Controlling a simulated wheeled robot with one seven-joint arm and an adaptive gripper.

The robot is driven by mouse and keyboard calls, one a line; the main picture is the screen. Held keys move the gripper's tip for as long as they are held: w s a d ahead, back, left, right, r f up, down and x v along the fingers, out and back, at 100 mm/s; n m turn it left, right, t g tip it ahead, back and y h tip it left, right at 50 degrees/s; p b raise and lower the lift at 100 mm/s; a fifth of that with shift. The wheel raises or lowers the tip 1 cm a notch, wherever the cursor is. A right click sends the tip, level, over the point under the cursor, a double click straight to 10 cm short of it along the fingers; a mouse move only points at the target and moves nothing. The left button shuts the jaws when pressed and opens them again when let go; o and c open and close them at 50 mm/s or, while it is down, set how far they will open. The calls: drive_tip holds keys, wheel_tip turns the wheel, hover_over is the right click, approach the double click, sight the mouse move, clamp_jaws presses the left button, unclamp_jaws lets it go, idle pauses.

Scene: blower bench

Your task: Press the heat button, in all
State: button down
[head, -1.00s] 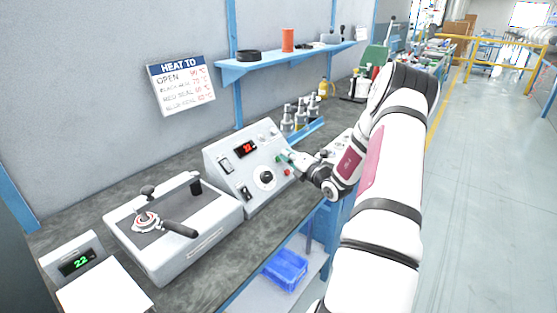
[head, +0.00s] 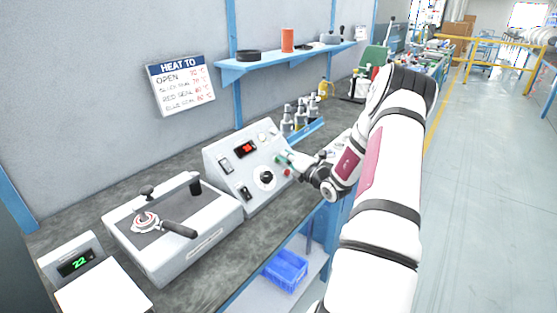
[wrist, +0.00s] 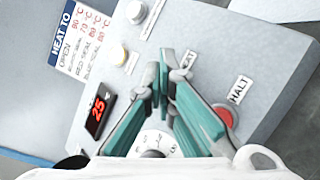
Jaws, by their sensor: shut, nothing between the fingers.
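I cannot tell whether the tips touch the panel. A red button (wrist: 226,116) labelled HALT is right of the fingers. In the head view my gripper (head: 282,158) is at the panel's right side.
A lever device (head: 170,225) stands left of the box. Bottles (head: 300,115) stand behind it. A "HEAT TO" board (head: 181,84) hangs on the wall.

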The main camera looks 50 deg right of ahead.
drive_tip(key=shift+s+r+p, duration=0.55)
drive_tip(key=shift+p, duration=0.05)
idle(0.3)
drive_tip(key=shift+s+d+r+p, duration=0.15)
drive_tip(key=shift+s+r+p, duration=1.6)
